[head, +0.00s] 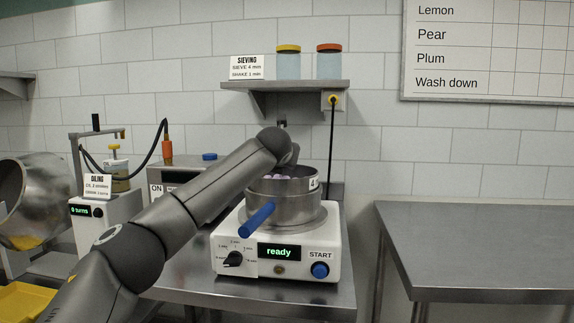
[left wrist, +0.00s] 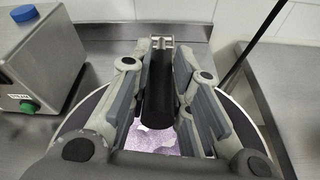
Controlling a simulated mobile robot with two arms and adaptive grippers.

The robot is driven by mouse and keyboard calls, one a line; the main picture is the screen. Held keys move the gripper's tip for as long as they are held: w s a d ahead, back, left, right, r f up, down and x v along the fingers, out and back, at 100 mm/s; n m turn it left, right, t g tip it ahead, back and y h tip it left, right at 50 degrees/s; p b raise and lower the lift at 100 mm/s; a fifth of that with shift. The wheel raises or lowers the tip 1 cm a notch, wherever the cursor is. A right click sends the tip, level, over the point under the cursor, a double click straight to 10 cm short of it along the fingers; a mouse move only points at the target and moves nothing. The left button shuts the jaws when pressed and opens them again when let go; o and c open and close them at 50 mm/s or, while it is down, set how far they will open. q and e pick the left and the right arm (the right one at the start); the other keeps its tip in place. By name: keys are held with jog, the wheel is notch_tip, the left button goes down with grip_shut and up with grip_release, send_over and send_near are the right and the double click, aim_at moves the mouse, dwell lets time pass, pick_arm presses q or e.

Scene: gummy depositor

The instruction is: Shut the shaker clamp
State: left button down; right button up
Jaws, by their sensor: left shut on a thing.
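The shaker (head: 225,262) is a white machine on the metal counter, its display reading "ready". A round metal sieve pan (head: 285,212) with a blue handle (head: 258,220) sits on top, pale purple pieces inside. My left arm reaches over the pan toward its back. In the left wrist view my left gripper (left wrist: 162,75) is shut on a dark cylindrical handle (left wrist: 157,95) with a metal end (left wrist: 164,42), apparently the shaker clamp's lever, above the pan. In the head view my wrist hides most of the clamp, so its angle cannot be told. My right gripper is out of view.
A wall shelf (head: 285,85) with two jars stands above the shaker. A metal box (head: 175,177) and an oiling machine (head: 108,215) are to the left, beside a tilted drum (head: 32,190). A black cable (head: 332,140) hangs behind. The right counter (head: 470,240) is bare.

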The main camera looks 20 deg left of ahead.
pick_arm(q)
jog(key=shift+f, duration=0.4)
jog(key=shift+d+f, duration=0.1)
jog(key=shift+f, duration=0.05)
jog(key=c, duration=1.3)
grip_release()
jog(key=shift+s+r, duration=0.1)
jog(key=shift+r, duration=0.2)
jog(key=shift+s, duration=0.1)
jog(key=shift+s+r, duration=0.15)
jog(key=shift+s, duration=0.05)
jog(key=v, duration=1.1)
jog(key=shift+s+d, duration=0.15)
